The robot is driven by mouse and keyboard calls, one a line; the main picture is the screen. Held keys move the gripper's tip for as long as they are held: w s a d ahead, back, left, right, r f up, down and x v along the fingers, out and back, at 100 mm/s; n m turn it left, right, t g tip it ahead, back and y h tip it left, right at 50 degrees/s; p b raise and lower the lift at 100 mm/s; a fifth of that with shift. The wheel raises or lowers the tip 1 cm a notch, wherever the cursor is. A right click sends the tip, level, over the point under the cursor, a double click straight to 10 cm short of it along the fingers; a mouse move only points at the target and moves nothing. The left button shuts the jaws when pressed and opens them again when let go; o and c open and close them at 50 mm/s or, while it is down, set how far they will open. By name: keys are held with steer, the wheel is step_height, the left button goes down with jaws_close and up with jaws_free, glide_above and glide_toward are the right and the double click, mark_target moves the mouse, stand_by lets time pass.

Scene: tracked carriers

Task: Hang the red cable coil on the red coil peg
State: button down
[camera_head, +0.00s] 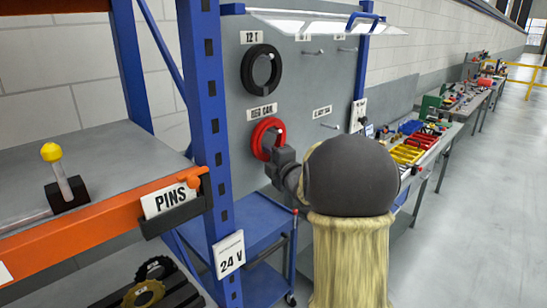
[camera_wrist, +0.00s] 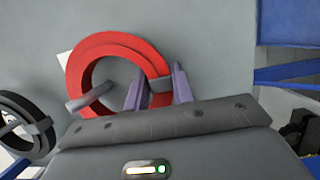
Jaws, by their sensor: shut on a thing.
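The red cable coil (camera_head: 257,139) is against the grey panel under a label that seems to read "RED CAN". It also shows in the wrist view (camera_wrist: 82,70). My gripper (camera_head: 275,160) is shut on the coil's lower right rim. In the wrist view its two fingers (camera_wrist: 158,88) straddle the rim. A grey peg (camera_wrist: 88,97) comes out through the coil's opening and crosses in front of its rim, so the coil is around the peg. Whether the rim rests on the peg is unclear.
A black coil (camera_head: 248,70) hangs above, on the same panel (camera_head: 300,85); other pegs to the right are bare. A blue rack post (camera_head: 209,120) and an orange-edged shelf (camera_head: 100,215) stand at the left. A blue cart (camera_head: 262,215) is below. Benches with bins line the right.

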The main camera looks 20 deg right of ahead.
steer(key=shift+s+d+r, duration=0.1)
steer(key=shift+d, duration=0.2)
steer(key=c, duration=1.1)
jaws_free()
steer(key=shift+w, duration=0.25)
steer(key=shift+s+d, duration=0.1)
steer(key=shift+s, duration=0.05)
steer(key=s+b, duration=0.6)
steer(key=s, duration=1.1)
steer(key=shift+s+d, duration=0.15)
steer(key=shift+d, duration=0.2)
